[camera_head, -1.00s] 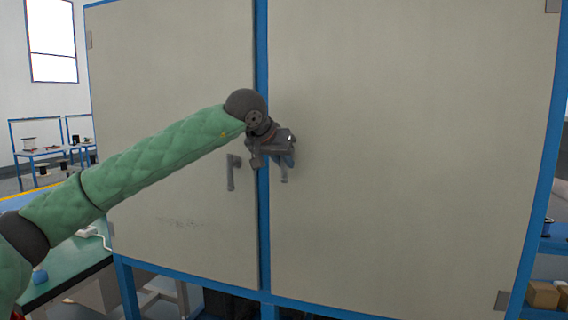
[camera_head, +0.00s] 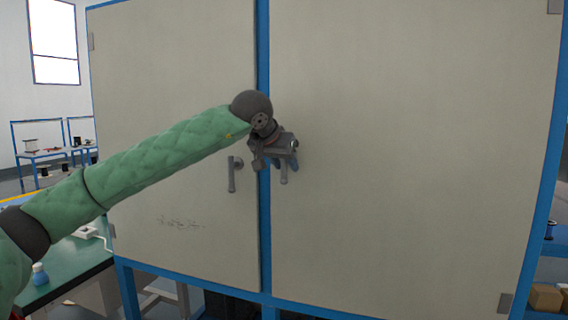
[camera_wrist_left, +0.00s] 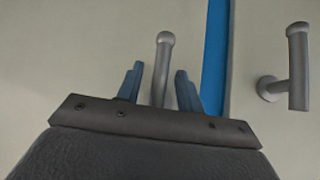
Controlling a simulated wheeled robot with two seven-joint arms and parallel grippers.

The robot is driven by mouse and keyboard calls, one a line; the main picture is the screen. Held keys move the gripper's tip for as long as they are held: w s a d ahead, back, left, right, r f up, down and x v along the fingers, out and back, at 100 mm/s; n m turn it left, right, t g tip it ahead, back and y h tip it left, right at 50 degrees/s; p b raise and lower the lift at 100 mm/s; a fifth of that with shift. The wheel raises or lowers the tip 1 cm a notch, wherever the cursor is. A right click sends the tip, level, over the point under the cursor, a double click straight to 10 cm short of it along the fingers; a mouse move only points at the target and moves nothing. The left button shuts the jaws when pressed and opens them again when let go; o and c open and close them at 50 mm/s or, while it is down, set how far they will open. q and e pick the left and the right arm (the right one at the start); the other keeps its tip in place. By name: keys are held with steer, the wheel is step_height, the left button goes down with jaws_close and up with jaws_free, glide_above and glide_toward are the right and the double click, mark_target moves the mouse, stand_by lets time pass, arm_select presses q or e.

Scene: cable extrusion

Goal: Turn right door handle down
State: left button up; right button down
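The right door handle (camera_head: 284,174) is a grey lever on the right door (camera_head: 400,150), close to the blue centre post. In the left wrist view the right handle (camera_wrist_left: 162,62) stands between the two blue fingertips of my left gripper (camera_wrist_left: 156,82). The fingers are apart, with a visible gap on each side of the lever. My right gripper is not in view.
The left door handle (camera_head: 232,176) hangs down on the left door (camera_head: 170,130), just left of the blue post (camera_head: 263,230). A green-topped table (camera_head: 75,262) stands at the left. Shelves with boxes (camera_head: 545,297) are at the lower right.

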arm_select(q)
steer(key=shift+s+r, duration=0.1)
steer(key=shift+r, duration=0.05)
